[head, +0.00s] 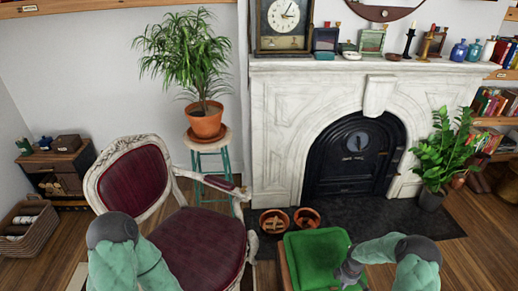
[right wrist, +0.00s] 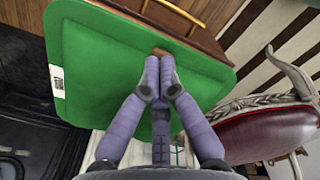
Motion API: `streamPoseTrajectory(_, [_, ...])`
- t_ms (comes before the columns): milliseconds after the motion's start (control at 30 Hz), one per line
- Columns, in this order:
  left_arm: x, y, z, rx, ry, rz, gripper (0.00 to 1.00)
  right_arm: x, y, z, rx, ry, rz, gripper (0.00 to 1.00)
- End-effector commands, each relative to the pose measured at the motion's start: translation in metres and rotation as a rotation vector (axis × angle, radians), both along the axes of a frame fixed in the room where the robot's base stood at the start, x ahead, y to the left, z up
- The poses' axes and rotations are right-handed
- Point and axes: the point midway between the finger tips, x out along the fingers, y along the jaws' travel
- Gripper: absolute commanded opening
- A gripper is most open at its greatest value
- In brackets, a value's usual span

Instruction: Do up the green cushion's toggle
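The green cushion (head: 318,257) lies on a wooden seat in front of the fireplace in the head view. It fills much of the right wrist view (right wrist: 100,60), with a white label at its left edge. A small brown toggle (right wrist: 160,51) shows at the cushion's edge, right at my right gripper's fingertips (right wrist: 160,64). The fingers are drawn close together and seem closed on it, hiding part of it. In the head view my right gripper (head: 346,276) is over the cushion's right side. My left arm comes in at the lower left; its gripper is out of view. No loop can be made out.
A red armchair (head: 197,240) stands to the left of the cushion. Two terracotta pots (head: 273,221) sit on the dark hearth behind it. A plant stool (head: 210,142) and a leafy plant (head: 441,150) flank the fireplace. Wooden floor at right is open.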

Motion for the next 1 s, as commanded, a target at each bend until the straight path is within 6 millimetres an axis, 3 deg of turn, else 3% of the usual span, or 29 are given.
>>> streamPoseTrajectory(267, [0.000,0.000,-0.006,0.000,0.001,0.000,0.40,-0.001,0.000,-0.012,0.000,0.001,0.018,0.00])
streamPoseTrajectory(733, [0.000,0.000,-0.042,0.000,0.001,0.000,0.40,0.000,0.000,-0.064,0.000,-0.001,0.017,0.00])
streamPoseTrajectory(1000, [0.000,0.000,-0.047,0.000,0.000,0.000,0.40,0.000,0.000,-0.071,0.000,0.000,0.016,0.00])
